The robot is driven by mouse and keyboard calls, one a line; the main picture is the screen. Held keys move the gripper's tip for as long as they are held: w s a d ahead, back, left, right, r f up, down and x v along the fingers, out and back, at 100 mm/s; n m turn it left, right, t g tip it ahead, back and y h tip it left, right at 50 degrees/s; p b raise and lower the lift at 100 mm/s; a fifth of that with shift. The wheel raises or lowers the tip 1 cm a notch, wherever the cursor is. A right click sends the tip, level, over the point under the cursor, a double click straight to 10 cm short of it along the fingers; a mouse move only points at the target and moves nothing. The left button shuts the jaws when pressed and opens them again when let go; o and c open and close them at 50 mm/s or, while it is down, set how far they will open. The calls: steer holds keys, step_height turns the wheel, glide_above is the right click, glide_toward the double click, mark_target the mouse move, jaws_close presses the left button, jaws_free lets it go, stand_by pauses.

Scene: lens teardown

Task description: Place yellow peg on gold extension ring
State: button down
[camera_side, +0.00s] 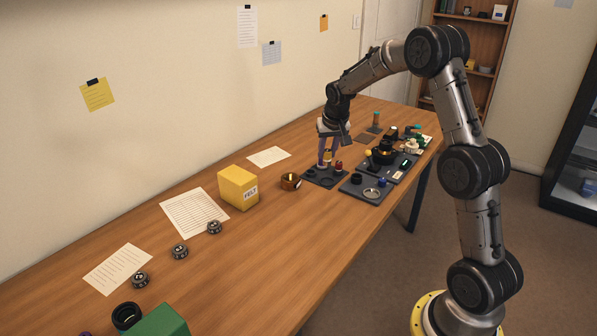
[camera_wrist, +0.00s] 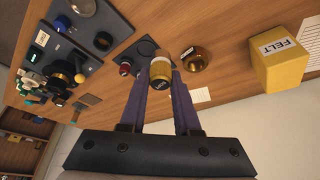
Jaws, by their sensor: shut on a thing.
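My gripper (camera_side: 326,159) is shut on the yellow peg (camera_wrist: 160,75), with one purple finger on each side of it. The peg is a short cylinder with a dark, lettered end facing the wrist camera. It appears upright, over or in the dark holder plate (camera_side: 317,180); I cannot tell if its lower end is clear of the plate. The gold extension ring (camera_side: 290,182) lies on the table to the left of the plate. It also shows in the wrist view (camera_wrist: 196,59), beside the gripper and apart from it.
A red peg (camera_side: 338,165) stands on the plate close to my fingers. A dark tray (camera_side: 352,189) with lens parts lies to the right. The yellow FELT box (camera_side: 238,188) stands left of the ring. Bare table surrounds the ring.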

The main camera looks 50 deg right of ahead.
steer(key=a+r+n, duration=0.2)
steer(key=a+r, duration=0.1)
steer(key=a, duration=0.2)
glide_toward(288, 174)
steer(key=shift+w+d+f+t+y, duration=0.15)
steer(key=shift+w+d+f, duration=0.05)
steer(key=shift+d, duration=0.15)
steer(key=shift+w+d+f+t+y, duration=0.15)
steer(key=shift+w+d, duration=0.05)
steer(key=shift+d, duration=0.2)
steer(key=shift+w+d+f, duration=0.1)
steer(key=shift+w+f, duration=0.05)
steer(key=shift+f, duration=1.6)
steer(key=shift+f, duration=0.1)
steer(key=c, duration=0.6)
jaws_free()
